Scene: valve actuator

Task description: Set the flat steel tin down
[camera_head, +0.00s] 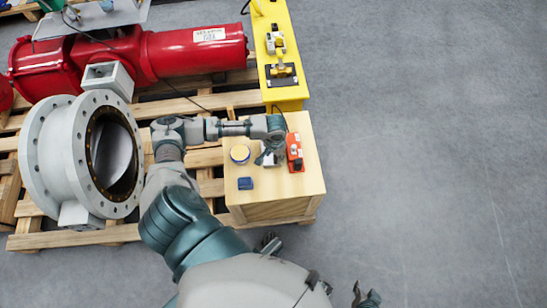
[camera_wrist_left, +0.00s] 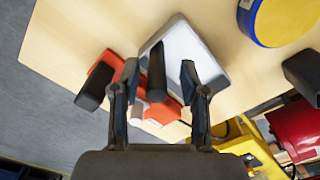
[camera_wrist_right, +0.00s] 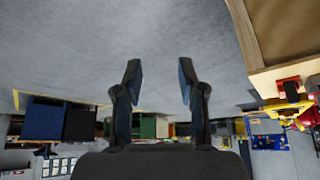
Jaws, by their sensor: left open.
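The flat steel tin (camera_wrist_left: 200,55) is a light grey, round-cornered flat block on the wooden box top in the left wrist view. In the head view it shows only partly (camera_head: 269,160), below my left gripper (camera_head: 268,152). My left gripper (camera_wrist_left: 160,75) is open, its two fingers apart over the tin's near edge. A dark upright part stands between the fingers, and I cannot tell what it belongs to. My right gripper (camera_wrist_right: 158,80) is open and empty, above the floor away from the box. It also shows at the bottom of the head view (camera_head: 367,297).
A yellow stand (camera_head: 280,40) is behind. A large grey valve (camera_head: 60,150) stands left. The floor right is clear.

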